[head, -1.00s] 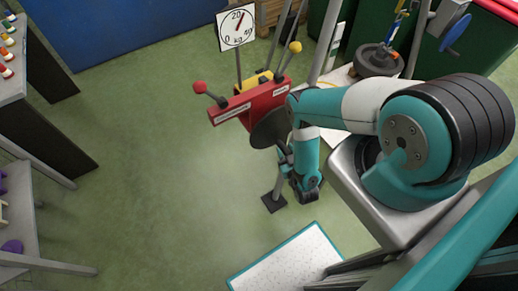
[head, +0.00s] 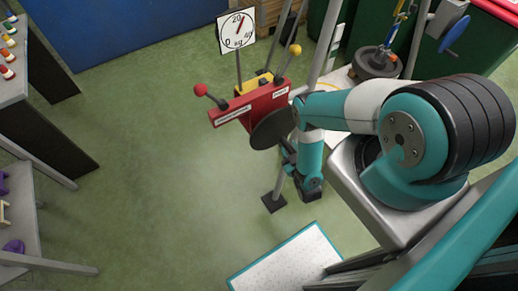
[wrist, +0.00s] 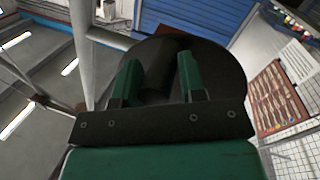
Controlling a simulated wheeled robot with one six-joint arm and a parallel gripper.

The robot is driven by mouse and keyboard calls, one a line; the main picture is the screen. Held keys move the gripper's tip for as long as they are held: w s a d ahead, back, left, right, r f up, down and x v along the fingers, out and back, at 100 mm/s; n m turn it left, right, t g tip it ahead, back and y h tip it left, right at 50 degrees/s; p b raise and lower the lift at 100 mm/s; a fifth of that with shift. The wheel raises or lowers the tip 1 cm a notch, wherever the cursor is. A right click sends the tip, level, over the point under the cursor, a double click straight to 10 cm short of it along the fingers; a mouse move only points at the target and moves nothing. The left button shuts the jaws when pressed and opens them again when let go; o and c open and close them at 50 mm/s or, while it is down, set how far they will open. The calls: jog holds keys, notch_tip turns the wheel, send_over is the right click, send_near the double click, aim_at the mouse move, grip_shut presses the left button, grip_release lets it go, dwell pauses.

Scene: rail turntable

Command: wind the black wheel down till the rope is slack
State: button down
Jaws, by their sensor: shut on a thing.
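The black wheel (head: 272,130) is a dark disc on the front of a red block (head: 250,104) on a stand. My gripper (head: 291,148) is at the wheel's right side, partly hidden by my own arm. In the wrist view its two green fingers (wrist: 159,65) are shut on a dark part of the black wheel (wrist: 218,72), which looks like its handle. The rope (head: 396,28), with blue and yellow fittings, runs up from a dark round weight (head: 372,64). I cannot tell whether the rope is taut.
A dial (head: 237,31) marked in kg stands behind the red block, its red pointer near 20. Levers with a red knob (head: 200,89) and a yellow knob (head: 295,48) rise beside it. A grey post passes close by my gripper. A blue handwheel (head: 457,34) is upper right.

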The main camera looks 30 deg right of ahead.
jog(key=shift+d, duration=0.1)
jog(key=shift+d+r+n+t+p, duration=0.45)
jog(key=shift+d+n+p, duration=0.35)
jog(key=shift+n, duration=0.3)
jog(key=shift+r, duration=0.1)
jog(key=shift+d+r+n+t+p, duration=0.15)
jog(key=shift+d+r+n+p, duration=0.25)
jog(key=shift+n, duration=0.25)
jog(key=shift+d+r+n+t+p, duration=0.1)
jog(key=shift+d+r+n+p, duration=0.15)
jog(key=shift+n+p, duration=0.3)
jog(key=shift+w+d+r+n+t+p, duration=0.1)
jog(key=shift+d+r+n+t+p, duration=0.2)
jog(key=shift+n, duration=0.4)
jog(key=shift+d+r+n+t+p, duration=0.1)
jog(key=shift+d+r+n+p, duration=0.3)
jog(key=shift+n, duration=0.3)
jog(key=shift+a, duration=0.1)
